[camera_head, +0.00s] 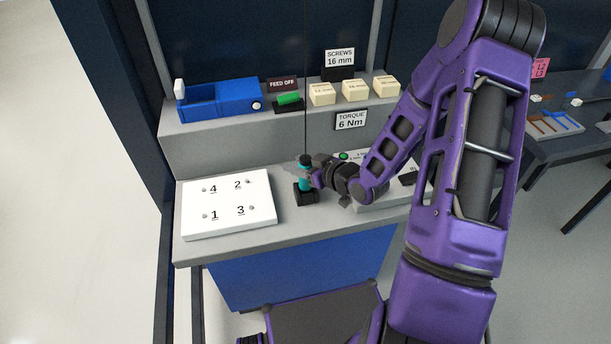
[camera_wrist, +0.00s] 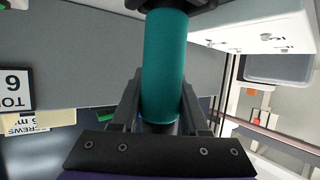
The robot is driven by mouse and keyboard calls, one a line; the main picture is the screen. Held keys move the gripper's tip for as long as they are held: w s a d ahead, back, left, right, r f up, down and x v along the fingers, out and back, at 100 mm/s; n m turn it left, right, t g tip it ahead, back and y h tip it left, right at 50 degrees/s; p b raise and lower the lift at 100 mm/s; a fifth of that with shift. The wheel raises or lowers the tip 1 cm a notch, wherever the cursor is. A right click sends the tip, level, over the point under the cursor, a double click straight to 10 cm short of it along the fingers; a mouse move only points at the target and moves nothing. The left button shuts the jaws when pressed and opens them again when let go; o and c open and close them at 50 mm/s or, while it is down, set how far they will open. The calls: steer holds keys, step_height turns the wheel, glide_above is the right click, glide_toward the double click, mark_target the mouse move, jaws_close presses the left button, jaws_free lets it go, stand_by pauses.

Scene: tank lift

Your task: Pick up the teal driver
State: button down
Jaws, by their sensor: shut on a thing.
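The teal driver (camera_head: 304,176) stands upright at the middle of the workbench, with its lower end at a black holder (camera_head: 305,196). A thin dark cord runs straight up from its top. My gripper (camera_head: 313,178) reaches it from the right, with its fingers around the teal body. In the wrist view the teal driver (camera_wrist: 165,65) fills the middle, between the two dark fingers of my gripper (camera_wrist: 160,110), which are shut on it. Whether the driver's lower end is clear of the holder, I cannot tell.
A white plate (camera_head: 228,204) numbered 1 to 4 lies left of the driver. On the raised shelf stand a blue feeder (camera_head: 222,101), a green part (camera_head: 288,98) and cream boxes (camera_head: 356,90). A torque sign (camera_head: 350,120) reads 6 Nm. A grey box lies partly behind my arm.

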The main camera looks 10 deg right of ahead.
steer(key=shift+r, duration=0.1)
step_height(320, 180, up, 10)
steer(key=p, duration=0.1)
stand_by(0.7)
steer(key=shift+w, duration=0.1)
stand_by(0.5)
